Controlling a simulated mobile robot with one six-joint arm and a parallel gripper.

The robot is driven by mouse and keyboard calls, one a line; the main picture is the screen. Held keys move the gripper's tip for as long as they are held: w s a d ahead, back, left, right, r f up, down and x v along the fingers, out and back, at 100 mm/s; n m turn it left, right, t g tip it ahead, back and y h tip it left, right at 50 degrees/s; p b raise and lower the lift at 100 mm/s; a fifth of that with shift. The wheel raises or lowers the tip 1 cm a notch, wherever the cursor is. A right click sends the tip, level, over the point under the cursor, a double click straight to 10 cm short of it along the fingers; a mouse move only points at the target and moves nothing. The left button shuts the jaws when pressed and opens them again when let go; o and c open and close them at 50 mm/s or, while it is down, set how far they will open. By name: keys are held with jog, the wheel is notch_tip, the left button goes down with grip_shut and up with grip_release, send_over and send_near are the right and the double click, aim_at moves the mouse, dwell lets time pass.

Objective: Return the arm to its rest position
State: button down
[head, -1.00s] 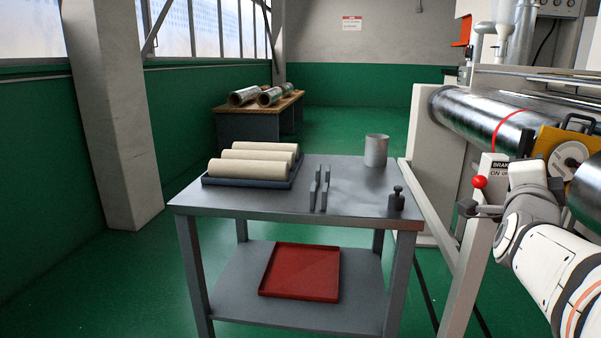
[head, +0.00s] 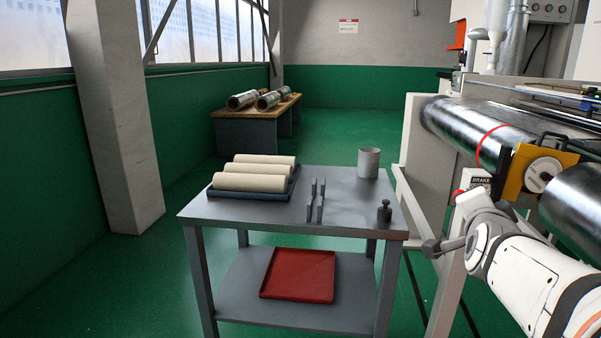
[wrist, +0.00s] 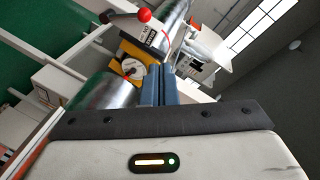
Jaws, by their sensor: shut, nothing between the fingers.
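My arm enters the head view from the lower right. Its white and grey end (head: 476,205) is beside the machine's post, right of the grey table, and the fingers cannot be made out there. In the wrist view my gripper (wrist: 158,72) shows two blue-grey fingers side by side, shut with nothing between them. Past the fingertips are the yellow bracket (wrist: 134,66) and the red brake knob (wrist: 144,15).
The grey table (head: 250,212) holds a dark tray (head: 238,194) of pale rolls, upright plates (head: 316,200), a grey cup (head: 369,163) and a dark weight (head: 384,211). A red tray (head: 298,275) lies on its lower shelf. Steel rollers (head: 455,118) stand close to my arm.

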jog(key=s+a+n+g+y+p, duration=0.55)
jog(key=a+n+p, duration=0.25)
jog(key=a+p, duration=0.45)
jog(key=s+a+r+n+g+y+p, duration=0.1)
jog(key=s+a+n+g+p, duration=0.4)
jog(key=s+p, duration=0.4)
jog(key=s+n+g, duration=0.1)
jog(key=s+n, duration=0.1)
jog(key=s, duration=0.1)
jog(key=shift+s+r+n+g, duration=0.15)
jog(key=shift+r+n+g, duration=0.15)
jog(key=shift+r+g, duration=0.05)
jog(key=c, duration=2.1)
grip_release()
